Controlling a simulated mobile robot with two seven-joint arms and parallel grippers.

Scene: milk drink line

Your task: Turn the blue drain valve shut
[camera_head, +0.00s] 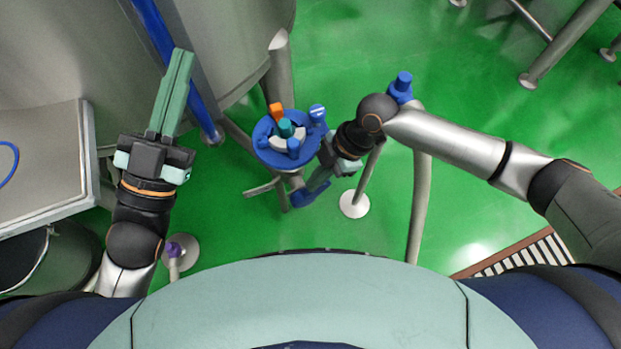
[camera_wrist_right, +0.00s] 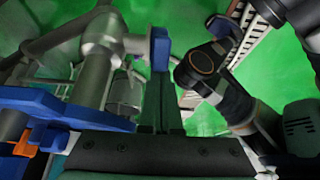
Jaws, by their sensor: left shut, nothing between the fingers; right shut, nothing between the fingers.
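The blue drain valve handle (camera_head: 309,196) shows below the round blue tray, beside a steel pipe fitting (camera_head: 264,188). In the right wrist view the blue handle (camera_wrist_right: 160,48) stands upright just beyond my fingertips, with the steel valve body (camera_wrist_right: 103,42) to its left. My right gripper (camera_head: 314,187) is shut and empty, its tips close to the handle; I cannot tell whether they touch it. Its fingers also show in the wrist view (camera_wrist_right: 162,88). My left gripper (camera_head: 181,58) is shut and empty, far left of the valve, pointing up the picture.
The round blue tray (camera_head: 264,153) holding small orange, teal and blue items sits just above the valve handle. A steel post with a blue cap (camera_head: 401,84) stands to the right. Large steel tanks (camera_head: 240,30) fill the upper left. Green floor (camera_head: 465,190) is open on the right.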

